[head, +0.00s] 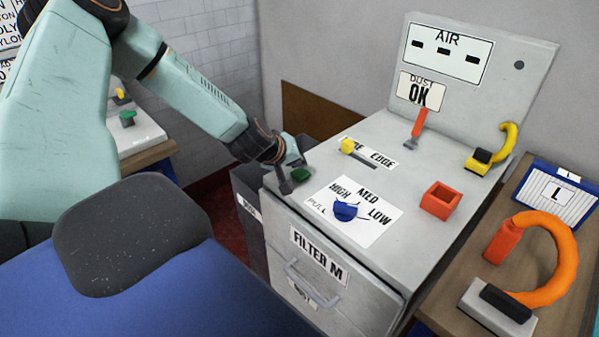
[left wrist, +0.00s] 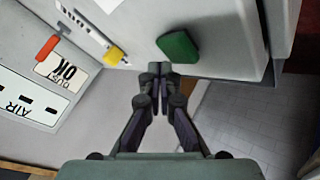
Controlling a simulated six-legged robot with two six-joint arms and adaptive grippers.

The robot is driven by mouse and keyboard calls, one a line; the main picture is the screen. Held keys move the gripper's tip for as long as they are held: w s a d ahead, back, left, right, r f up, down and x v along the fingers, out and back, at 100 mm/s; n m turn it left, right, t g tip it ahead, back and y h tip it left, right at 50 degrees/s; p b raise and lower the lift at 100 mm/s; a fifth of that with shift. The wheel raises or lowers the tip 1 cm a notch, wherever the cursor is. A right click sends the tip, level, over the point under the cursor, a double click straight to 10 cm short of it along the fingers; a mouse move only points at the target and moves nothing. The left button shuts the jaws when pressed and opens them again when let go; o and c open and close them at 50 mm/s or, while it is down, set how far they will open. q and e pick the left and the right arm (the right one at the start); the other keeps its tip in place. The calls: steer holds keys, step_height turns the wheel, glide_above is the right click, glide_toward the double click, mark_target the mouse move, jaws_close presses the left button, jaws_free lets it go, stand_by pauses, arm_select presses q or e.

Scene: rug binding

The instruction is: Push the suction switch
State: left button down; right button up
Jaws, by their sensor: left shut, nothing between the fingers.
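A green rocker-like switch (head: 301,174) sits on the grey cabinet's top near its left edge; it carries no readable label, and I take it as the suction switch. My left gripper (head: 285,186) is at the cabinet's left edge, just left of the green switch, with its fingers pointing down. In the left wrist view the green switch (left wrist: 178,48) lies just beyond and to the right of the closed fingertips (left wrist: 158,72). The fingers are together and empty. I cannot tell whether they touch the switch or cabinet. My right gripper is not in view.
The cabinet top (head: 385,155) also bears a yellow slider (head: 347,145), a blue HIGH/MED/LOW knob (head: 346,211), a red lever (head: 418,125), a red open box (head: 440,200) and a yellow hooked handle (head: 508,140). An orange hose (head: 560,265) lies on the right bench.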

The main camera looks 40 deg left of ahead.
mark_target(298, 174)
arm_select(q)
steer(key=shift+f, duration=0.25)
steer(key=shift+f+b, duration=0.55)
steer(key=shift+b, duration=0.05)
stand_by(0.7)
steer(key=shift+r, duration=0.1)
steer(key=shift+s+r+p, duration=0.1)
steer(key=shift+r+p, duration=0.85)
steer(key=shift+p, duration=0.2)
steer(key=shift+r, duration=0.1)
step_height(298, 174, up, 6)
steer(key=p, duration=0.6)
